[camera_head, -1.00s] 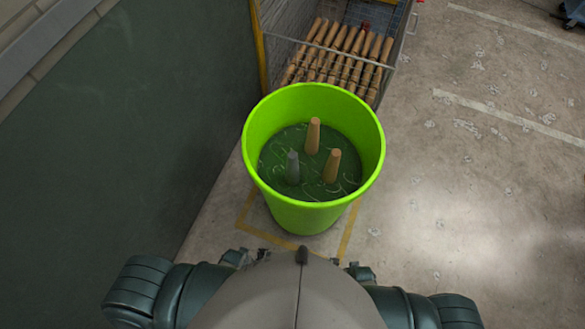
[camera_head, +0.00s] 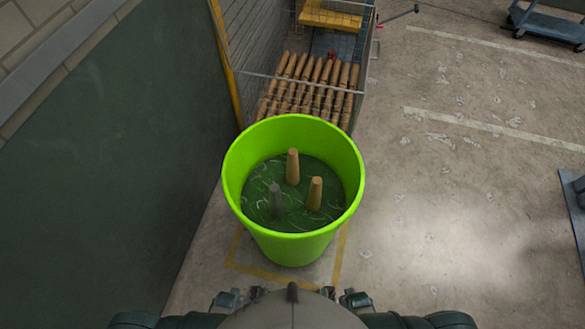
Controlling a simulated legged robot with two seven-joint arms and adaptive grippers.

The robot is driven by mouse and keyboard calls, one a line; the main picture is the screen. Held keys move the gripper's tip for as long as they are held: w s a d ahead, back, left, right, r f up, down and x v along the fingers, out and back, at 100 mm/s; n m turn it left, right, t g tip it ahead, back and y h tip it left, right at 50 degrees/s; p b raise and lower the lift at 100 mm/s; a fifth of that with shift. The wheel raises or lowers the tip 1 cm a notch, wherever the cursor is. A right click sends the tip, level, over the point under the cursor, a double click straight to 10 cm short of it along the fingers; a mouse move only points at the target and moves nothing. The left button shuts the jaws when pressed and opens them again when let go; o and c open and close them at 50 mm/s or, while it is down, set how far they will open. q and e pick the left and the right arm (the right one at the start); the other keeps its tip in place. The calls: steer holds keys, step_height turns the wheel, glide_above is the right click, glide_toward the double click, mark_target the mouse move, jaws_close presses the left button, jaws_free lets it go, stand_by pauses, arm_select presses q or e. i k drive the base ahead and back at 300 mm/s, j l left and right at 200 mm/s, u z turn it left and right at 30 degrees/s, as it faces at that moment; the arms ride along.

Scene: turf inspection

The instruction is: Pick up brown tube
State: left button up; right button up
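Two brown tubes stand upright in a lime-green bin, one at the back (camera_head: 293,167) and one at the right (camera_head: 314,194). A grey tube (camera_head: 276,201) stands at the left in the same bin. The green bin (camera_head: 293,247) stands on the floor in front of me, and its dark green inner surface (camera_head: 262,178) carries thin pale curls. My arms show only in part at the bottom edge, on both sides of my body. Neither gripper can be made out clearly, and nothing of mine is at the tubes.
A wire cage (camera_head: 262,38) behind the bin holds several brown tubes (camera_head: 310,85) in a row. A dark green wall (camera_head: 110,170) runs along the left. A blue cart (camera_head: 548,25) stands at the far right. The concrete floor (camera_head: 450,220) to the right is mostly clear.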

mark_target(313, 204)
steer(key=l+z, duration=0.3)
steer(key=z, duration=0.15)
steer(key=l+z, duration=0.3)
steer(key=z, duration=0.15)
